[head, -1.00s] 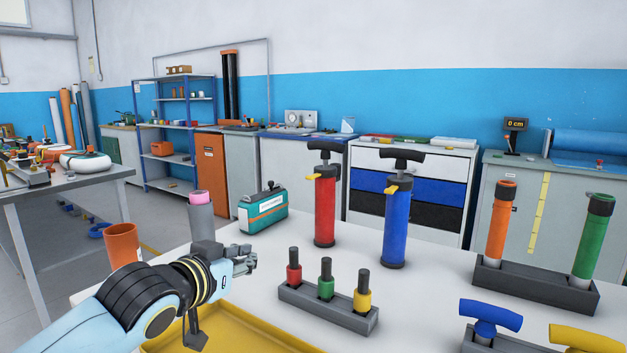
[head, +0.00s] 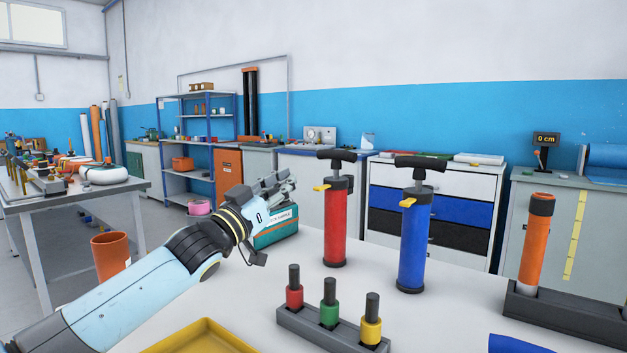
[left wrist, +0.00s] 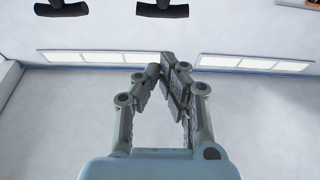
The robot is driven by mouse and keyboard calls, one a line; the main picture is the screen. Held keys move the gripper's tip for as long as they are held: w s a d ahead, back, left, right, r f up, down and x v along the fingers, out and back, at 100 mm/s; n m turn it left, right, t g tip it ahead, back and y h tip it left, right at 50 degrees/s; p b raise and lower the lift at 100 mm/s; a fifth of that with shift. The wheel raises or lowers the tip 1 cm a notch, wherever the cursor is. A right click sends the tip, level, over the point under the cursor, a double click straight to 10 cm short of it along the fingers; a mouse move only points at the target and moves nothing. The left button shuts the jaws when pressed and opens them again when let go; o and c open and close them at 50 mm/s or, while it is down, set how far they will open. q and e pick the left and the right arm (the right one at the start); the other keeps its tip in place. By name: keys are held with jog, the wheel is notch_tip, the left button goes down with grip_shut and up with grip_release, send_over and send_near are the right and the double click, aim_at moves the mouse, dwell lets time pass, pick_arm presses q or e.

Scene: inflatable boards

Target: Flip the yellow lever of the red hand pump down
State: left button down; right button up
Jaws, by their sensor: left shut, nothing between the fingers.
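The red hand pump (head: 335,225) stands upright on the white table, with a black T-handle on top. Its yellow lever (head: 321,188) sticks out to the left near the top, roughly level. My left gripper (head: 284,186) is shut and empty, raised to the left of the lever and apart from it. In the left wrist view its fingers (left wrist: 168,72) point up at the wall and ceiling, and the black pump handles (left wrist: 162,10) show at the top edge. My right gripper is not in view.
A blue pump (head: 414,240) with a yellow lever stands right of the red one. A grey rack (head: 310,330) with red, green and yellow valves stands in front. A teal case (head: 277,231) is behind my gripper. A yellow tray (head: 200,340) lies at the front left.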

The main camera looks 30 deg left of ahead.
pick_arm(q)
jog(key=a+r+p+x, duration=0.1)
jog(key=p+x, duration=0.1)
jog(key=x, duration=0.2)
jog(key=r, duration=0.1)
send_over(322, 187)
jog(key=s, duration=0.3)
jog(key=f, duration=0.1)
jog(key=f+b, duration=0.1)
jog(key=f, duration=0.2)
jog(key=shift+w+a+f+b, duration=0.1)
jog(key=shift+w+a+b, duration=0.1)
jog(key=shift+a+b, duration=0.15)
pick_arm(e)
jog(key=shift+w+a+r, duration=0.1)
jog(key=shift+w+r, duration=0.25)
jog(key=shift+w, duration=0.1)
pick_arm(q)
jog(key=shift+f, duration=0.1)
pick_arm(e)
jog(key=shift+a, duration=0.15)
